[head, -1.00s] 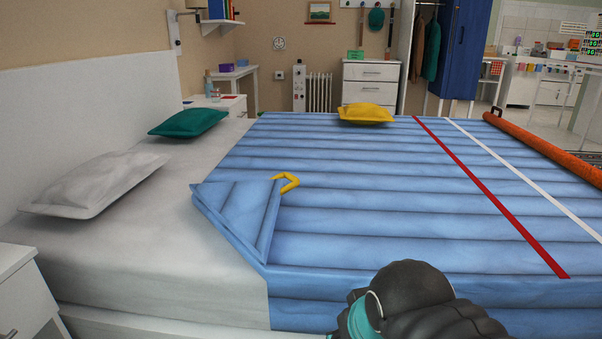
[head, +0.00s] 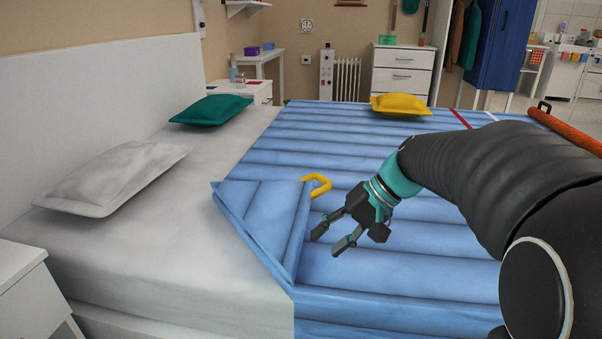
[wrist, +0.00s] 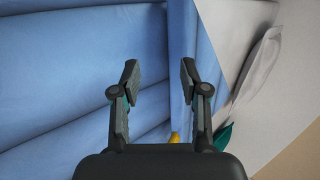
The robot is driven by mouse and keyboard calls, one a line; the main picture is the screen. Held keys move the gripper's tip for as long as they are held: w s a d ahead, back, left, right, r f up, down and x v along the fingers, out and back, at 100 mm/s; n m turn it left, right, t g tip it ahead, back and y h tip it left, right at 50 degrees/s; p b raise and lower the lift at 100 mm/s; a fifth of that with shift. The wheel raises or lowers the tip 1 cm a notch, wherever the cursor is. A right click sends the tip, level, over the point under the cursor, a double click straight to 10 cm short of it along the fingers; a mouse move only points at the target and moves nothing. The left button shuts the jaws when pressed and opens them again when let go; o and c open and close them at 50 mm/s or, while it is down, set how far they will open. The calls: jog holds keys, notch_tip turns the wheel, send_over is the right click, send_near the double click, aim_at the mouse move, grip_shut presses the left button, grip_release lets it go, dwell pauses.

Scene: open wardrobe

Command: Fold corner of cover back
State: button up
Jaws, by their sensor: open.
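The blue quilted cover (head: 400,262) lies over the right part of the bed. Its near left corner (head: 262,212) is folded back in a triangular flap on top of the cover. A yellow loop (head: 318,185) sticks out at the flap's tip and rests on the cover. My gripper (head: 335,240) is open and empty, just right of the flap and nearer than the loop. In the wrist view the open fingers (wrist: 160,80) are over the cover, with the flap's edge between and beyond them. A bit of the yellow loop (wrist: 174,137) shows low between the fingers.
A white pillow (head: 112,175) and a green pillow (head: 211,110) lie on the bare sheet (head: 190,235) at left. A yellow cushion (head: 400,105) lies at the cover's far edge. A white bedside cabinet (head: 35,300) stands at the near left. An orange roll (head: 568,130) lies at right.

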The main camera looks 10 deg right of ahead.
aim_at(323, 177)
jog(key=w+d+y, duration=0.1)
jog(key=w+d, duration=0.1)
jog(key=w, duration=0.1)
jog(key=w+d+y, duration=0.1)
jog(key=w+y, duration=0.1)
jog(key=w, duration=0.2)
jog(key=w+d+m+y, duration=0.1)
jog(key=w+d+y, duration=0.1)
jog(key=w, duration=0.2)
jog(key=shift+w+d+r+t, duration=0.2)
jog(key=shift+w+d+t, duration=0.05)
jog(key=shift+d+t, duration=0.15)
jog(key=w+d+t+y, duration=0.1)
jog(key=w+d, duration=0.1)
jog(key=d, duration=0.1)
jog(key=w+d+f+t+y, duration=0.1)
jog(key=w+d+y, duration=0.1)
jog(key=w+d, duration=0.1)
jog(key=w+d+t+y, duration=0.1)
jog(key=w+d, duration=0.2)
jog(key=d, duration=0.1)
jog(key=shift+d+f+y, duration=0.15)
jog(key=shift+f+y, duration=0.1)
jog(key=shift+y, duration=0.05)
jog(key=x, duration=1.3)
jog(key=shift+w+a, duration=0.15)
jog(key=shift+a, duration=0.1)
grip_shut()
